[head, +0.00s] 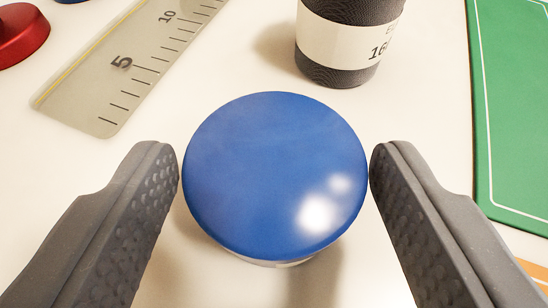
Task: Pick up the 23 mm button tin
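A round tin with a blue lid (265,170) stands upright on the white table between my gripper's fingers. Only the lid and a thin strip of its pale side show, so I cannot read a size on it. My gripper (274,165) is open, with one grey textured finger on each side of the lid. The fingertips are very close to the lid's edges. A narrow gap seems to show at each side, and I cannot tell whether either finger touches.
A dark thread spool (345,40) with a white label stands behind the tin. A clear ruler (125,65) lies at the upper left, near a red lidded object (20,35). A green mat (515,110) lies at the right. Bare white table surrounds the tin.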

